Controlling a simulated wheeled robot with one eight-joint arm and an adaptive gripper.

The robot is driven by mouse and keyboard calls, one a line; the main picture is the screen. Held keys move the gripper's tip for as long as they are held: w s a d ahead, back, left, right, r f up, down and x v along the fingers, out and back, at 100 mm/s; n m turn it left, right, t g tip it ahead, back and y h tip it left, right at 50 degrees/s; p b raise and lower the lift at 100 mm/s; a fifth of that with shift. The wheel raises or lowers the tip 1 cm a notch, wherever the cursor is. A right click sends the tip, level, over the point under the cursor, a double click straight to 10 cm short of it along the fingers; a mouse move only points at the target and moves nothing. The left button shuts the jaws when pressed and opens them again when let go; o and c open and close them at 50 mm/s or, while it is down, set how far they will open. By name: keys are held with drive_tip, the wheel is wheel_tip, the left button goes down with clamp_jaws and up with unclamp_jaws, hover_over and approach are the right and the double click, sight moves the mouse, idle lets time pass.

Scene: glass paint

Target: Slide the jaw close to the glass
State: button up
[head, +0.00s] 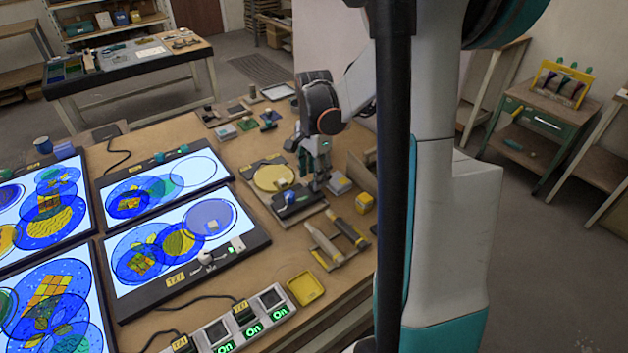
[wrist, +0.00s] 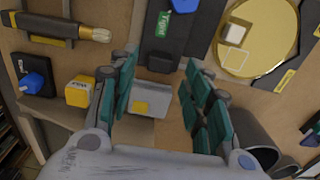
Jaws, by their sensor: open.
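A round yellow glass disc (head: 273,178) lies on a flat dark fixture. The disc also shows at the upper right of the wrist view (wrist: 232,62), with a small pale block on it. A dark bar with a green label (wrist: 163,25), which looks like the jaw, lies beside the disc, with a gap between them. A blue knob (head: 290,197) is near it; it also shows at the wrist view's top edge (wrist: 185,5). My gripper (wrist: 158,72) is open and empty, pointing down by the fixture's right side. Its fingers partly hide the fixture in the head view.
A grey block with a yellow patch (wrist: 150,100) stands beyond my fingertips. A yellow block (head: 363,202) and handled tools (head: 325,243) lie to the right and front. Lit panels with coloured glass (head: 180,240) fill the left of the bench. A yellow tray (head: 306,288) sits near the front edge.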

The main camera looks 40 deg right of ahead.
wheel_tip(320, 180, up, 9)
idle(0.3)
drive_tip(key=shift+a, duration=0.1)
idle(0.4)
